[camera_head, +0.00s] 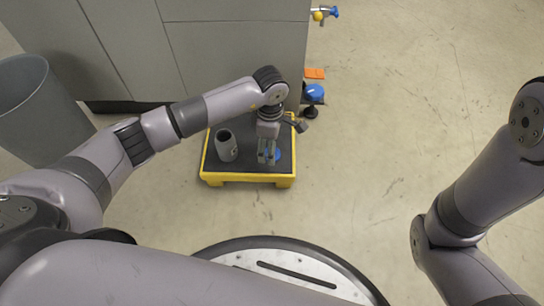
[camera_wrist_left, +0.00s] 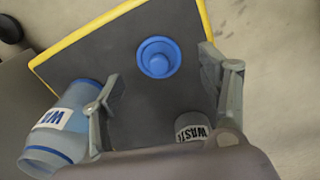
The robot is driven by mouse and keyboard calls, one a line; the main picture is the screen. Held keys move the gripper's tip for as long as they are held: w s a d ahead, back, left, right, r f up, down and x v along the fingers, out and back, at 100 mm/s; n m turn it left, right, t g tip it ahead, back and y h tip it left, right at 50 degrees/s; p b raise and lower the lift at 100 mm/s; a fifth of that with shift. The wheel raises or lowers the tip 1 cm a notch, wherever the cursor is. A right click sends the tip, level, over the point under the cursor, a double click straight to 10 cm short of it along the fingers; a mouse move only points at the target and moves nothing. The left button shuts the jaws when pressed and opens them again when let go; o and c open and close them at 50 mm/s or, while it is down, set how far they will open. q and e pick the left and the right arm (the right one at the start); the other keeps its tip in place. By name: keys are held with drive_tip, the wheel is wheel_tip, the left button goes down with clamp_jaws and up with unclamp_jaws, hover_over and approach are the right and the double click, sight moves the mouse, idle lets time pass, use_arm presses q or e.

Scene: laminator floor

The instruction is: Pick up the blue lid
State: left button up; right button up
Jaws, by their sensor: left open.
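The blue lid (camera_wrist_left: 158,57) is round with a raised middle and lies on the dark top of a yellow-edged platform (camera_head: 249,178). In the head view, a small blue patch (camera_head: 277,154) shows beside my left gripper (camera_head: 267,152) and is probably this lid, mostly hidden. My left gripper points down over the platform. In the left wrist view, its fingers (camera_wrist_left: 160,66) are open and apart, with the lid showing between their tips and nothing held. Whether they are level with the lid is unclear. My right arm enters at the right, with its gripper out of frame.
A grey cylinder (camera_head: 227,146) stands on the platform, left of my left gripper. Grey cabinets (camera_head: 235,50) stand behind. Floor at right is clear.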

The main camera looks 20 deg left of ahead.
use_arm(q)
wheel_tip(320, 180, down, 3)
drive_tip(key=shift+r+b, duration=0.15)
drive_tip(key=shift+b, duration=0.45)
drive_tip(key=shift+r, duration=0.1)
drive_tip(key=c, duration=1)
drive_tip(key=shift+r, duration=0.15)
drive_tip(key=shift+c, duration=0.2)
